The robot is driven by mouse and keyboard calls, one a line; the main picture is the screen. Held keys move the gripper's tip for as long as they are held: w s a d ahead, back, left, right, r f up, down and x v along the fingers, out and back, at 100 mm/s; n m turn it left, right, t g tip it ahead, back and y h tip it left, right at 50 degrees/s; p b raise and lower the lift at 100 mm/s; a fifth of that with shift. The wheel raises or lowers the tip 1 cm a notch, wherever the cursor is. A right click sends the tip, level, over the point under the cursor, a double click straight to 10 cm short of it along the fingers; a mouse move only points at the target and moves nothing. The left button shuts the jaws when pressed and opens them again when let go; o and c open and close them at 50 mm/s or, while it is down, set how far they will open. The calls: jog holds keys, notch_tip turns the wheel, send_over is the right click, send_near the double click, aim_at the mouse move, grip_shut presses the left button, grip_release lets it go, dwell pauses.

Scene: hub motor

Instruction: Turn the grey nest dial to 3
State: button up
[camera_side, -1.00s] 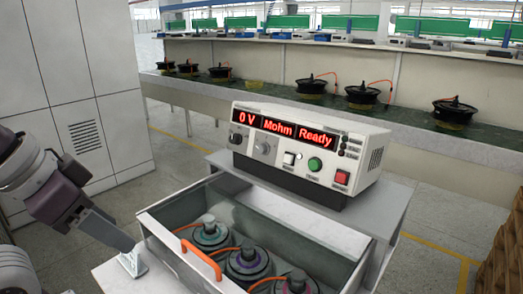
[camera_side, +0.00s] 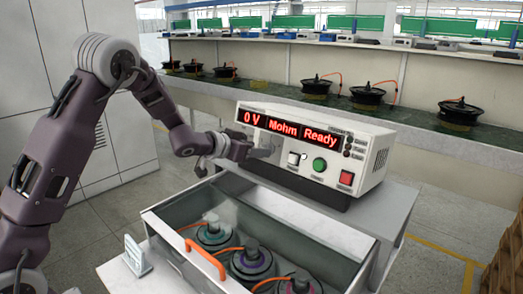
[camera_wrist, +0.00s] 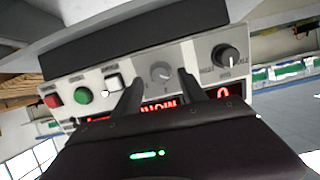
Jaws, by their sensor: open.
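The grey nest dial (camera_wrist: 160,71) is on the front panel of the tester (camera_side: 368,160), and the wrist view shows it upside down. My gripper (camera_wrist: 158,79) is open, with one dark finger on each side of the dial. I cannot tell whether the fingers touch it. The number the dial points to is too small to read. In the side view my gripper (camera_side: 262,151) is at the panel's left part and hides the dial. The display (camera_side: 290,130) reads 0 V, Mohm, Ready.
A black knob (camera_wrist: 225,56) sits beside the grey dial. A white switch (camera_side: 295,159), a green button (camera_side: 319,165) and a red button (camera_side: 346,178) are on the same panel. A clear-walled box with an orange handle (camera_side: 206,259) holds hub motors (camera_side: 252,263) in front.

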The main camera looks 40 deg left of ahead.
jog(key=shift+x, duration=1.55)
jog(key=shift+d, duration=0.1)
grip_shut()
jog(key=shift+m, duration=0.3)
jog(key=m, duration=0.7)
jog(key=m+t+y, duration=0.1)
jog(key=m, duration=0.6)
jog(key=m+t+y, duration=0.1)
jog(key=m, duration=0.6)
jog(key=shift+d+m, duration=0.1)
jog(key=shift+m, duration=0.3)
